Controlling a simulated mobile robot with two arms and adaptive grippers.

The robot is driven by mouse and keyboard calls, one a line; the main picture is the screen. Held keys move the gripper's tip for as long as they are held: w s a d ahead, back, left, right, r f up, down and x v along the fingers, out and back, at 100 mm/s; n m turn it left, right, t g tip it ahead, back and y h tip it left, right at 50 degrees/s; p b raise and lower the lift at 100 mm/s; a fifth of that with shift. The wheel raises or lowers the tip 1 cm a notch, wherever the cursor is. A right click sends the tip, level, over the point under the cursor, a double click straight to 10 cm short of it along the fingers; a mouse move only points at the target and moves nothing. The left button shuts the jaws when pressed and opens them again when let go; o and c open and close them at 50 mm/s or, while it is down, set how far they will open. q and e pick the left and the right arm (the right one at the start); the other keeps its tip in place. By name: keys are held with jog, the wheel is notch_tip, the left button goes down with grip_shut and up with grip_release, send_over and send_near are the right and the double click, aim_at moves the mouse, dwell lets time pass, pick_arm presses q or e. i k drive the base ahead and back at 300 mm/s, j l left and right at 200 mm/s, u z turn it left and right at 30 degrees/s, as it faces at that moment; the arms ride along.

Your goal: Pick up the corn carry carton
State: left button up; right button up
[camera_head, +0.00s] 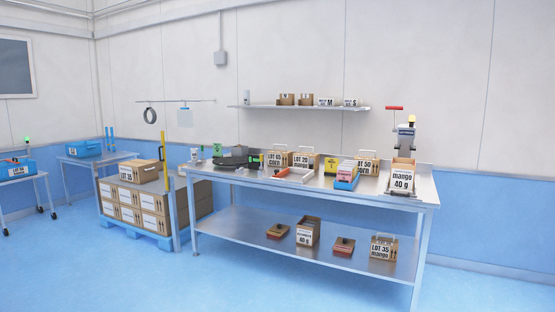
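Two carry cartons labelled corn stand on the steel workbench (225,177). One corn carton (274,159), which seems to read LOT 65, is left of the bench middle. The other corn carton (366,164), which seems to read LOT 50, is at the back right, partly hidden by a blue tray of pouches (346,176). A mango carton (303,160), LOT 20, stands right of the first corn carton. Another mango carton (382,248), LOT 35, is on the lower shelf. Neither of my grippers is in view.
A device with a red lever (403,146) and a "mango 40 g" box (402,180) is at the bench's right end. The lower shelf (240,225) holds several boxes. Stacked cartons (125,205) on a blue pallet stand left. The blue floor (130,275) in front is clear.

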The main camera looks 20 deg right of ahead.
aim_at(280, 158)
jog(key=i+u, duration=0.1)
jog(key=i, duration=3.4)
jog(key=i+z, duration=0.1)
jog(key=i, duration=0.4)
jog(key=i+j+z, duration=0.1)
jog(key=i, duration=0.4)
jog(key=i+j+z, duration=0.1)
jog(key=i, duration=0.4)
jog(key=i+j+z, duration=0.1)
jog(key=i, duration=0.4)
jog(key=j, duration=0.1)
